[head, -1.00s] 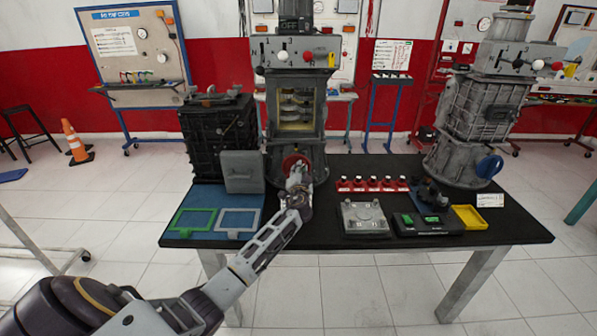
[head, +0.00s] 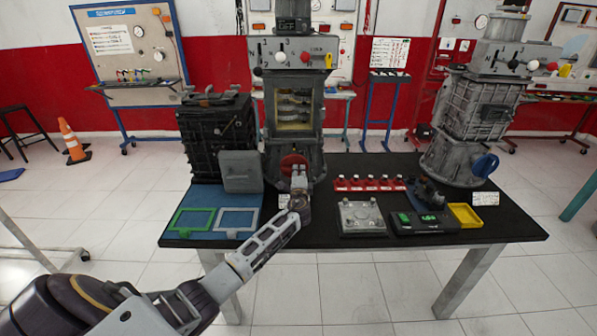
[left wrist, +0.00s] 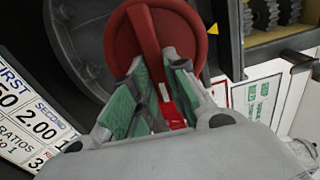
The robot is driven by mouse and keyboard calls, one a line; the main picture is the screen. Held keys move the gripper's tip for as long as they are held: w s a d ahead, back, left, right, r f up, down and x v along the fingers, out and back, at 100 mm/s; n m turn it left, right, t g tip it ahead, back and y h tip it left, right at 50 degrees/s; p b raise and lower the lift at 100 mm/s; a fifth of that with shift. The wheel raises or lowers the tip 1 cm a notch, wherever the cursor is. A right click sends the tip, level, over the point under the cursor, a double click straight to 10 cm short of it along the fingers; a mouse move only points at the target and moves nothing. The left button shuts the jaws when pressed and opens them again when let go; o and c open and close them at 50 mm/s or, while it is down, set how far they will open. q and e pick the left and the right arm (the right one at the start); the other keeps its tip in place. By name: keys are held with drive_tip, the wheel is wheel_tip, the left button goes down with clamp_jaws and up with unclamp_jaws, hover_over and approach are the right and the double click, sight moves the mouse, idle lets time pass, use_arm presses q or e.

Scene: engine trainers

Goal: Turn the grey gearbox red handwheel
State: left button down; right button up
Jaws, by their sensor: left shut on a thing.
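The grey gearbox (head: 309,166) stands upright at the back middle of the table, with an open window showing gears. Its red handwheel (head: 291,162) is low on the front face. My left gripper (head: 299,179) reaches it from the front. In the left wrist view, the red handwheel (left wrist: 188,28) is a round disc with a raised bar across it. The green-padded fingers of my left gripper (left wrist: 160,98) are shut on the lower part of that bar, partly hiding it. My right gripper is not in view.
A black gearbox (head: 214,135) stands to the left, and another grey gearbox with a blue handwheel (head: 485,165) to the right. Red-based parts (head: 370,184), a grey plate (head: 362,216) and a yellow tray (head: 466,215) lie on the table (head: 330,232) right of my arm.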

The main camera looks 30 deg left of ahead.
use_arm(q)
drive_tip(key=shift+f+m, duration=0.25)
drive_tip(key=shift+m, duration=0.85)
drive_tip(key=c, duration=1.4)
unclamp_jaws()
drive_tip(key=shift+s+d, duration=0.1)
drive_tip(key=shift+s, duration=0.05)
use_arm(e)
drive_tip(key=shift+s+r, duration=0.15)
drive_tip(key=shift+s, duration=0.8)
use_arm(q)
drive_tip(key=shift+v, duration=5.85)
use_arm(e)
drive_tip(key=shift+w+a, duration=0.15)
use_arm(q)
drive_tip(key=shift+s, duration=0.1)
